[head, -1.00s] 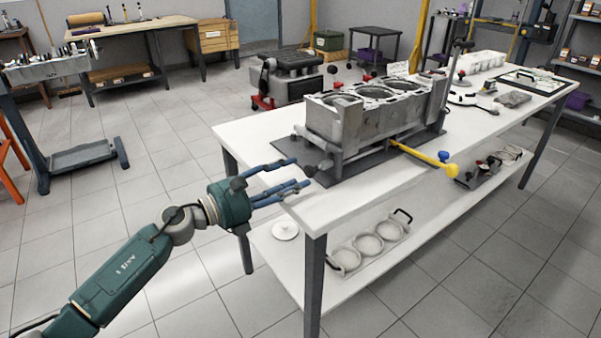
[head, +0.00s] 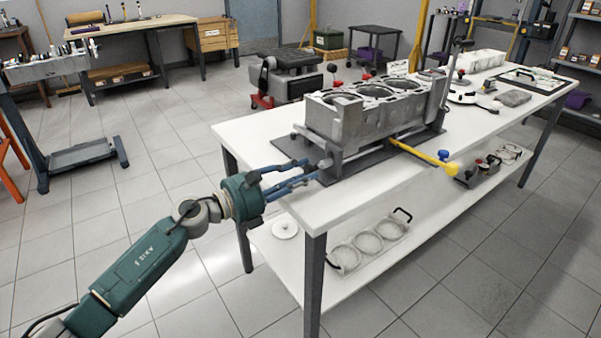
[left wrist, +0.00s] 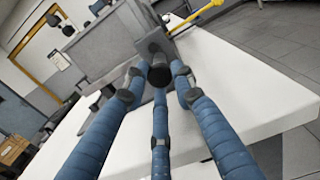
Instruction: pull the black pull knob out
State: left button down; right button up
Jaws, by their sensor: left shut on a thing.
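The black pull knob (left wrist: 159,76) sits at the near end of the engine block's fixture, in front of a grey plate (left wrist: 153,45). In the left wrist view it lies between the blue fingers of my left gripper (left wrist: 158,80), which are shut around it. In the head view my left gripper (head: 313,171) reaches the fixture's left end from the left, and its fingers mostly hide the knob. My right gripper is in neither view.
The grey engine block (head: 350,120) stands on the fixture on the white table (head: 262,128). A yellow bar with a yellow end (head: 425,158) sticks out at the front right, beside a blue knob (head: 443,154). A lower shelf (head: 325,272) holds a ring-shaped part (head: 370,242).

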pick_arm(q)
jog(key=shift+s+a+r, duration=0.1)
jog(key=shift+s+a, duration=0.2)
jog(key=shift+a, duration=0.25)
jog(key=shift+s+a+r, duration=0.1)
jog(key=shift+s+a, duration=0.1)
jog(key=shift+a, duration=0.05)
jog(key=shift+w, duration=0.1)
jog(key=c, duration=1.7)
grip_release()
jog(key=shift+o, duration=1.3)
jog(key=shift+r, duration=0.1)
jog(key=shift+s+a, duration=0.15)
jog(key=shift+s, duration=0.05)
jog(key=v, duration=1.2)
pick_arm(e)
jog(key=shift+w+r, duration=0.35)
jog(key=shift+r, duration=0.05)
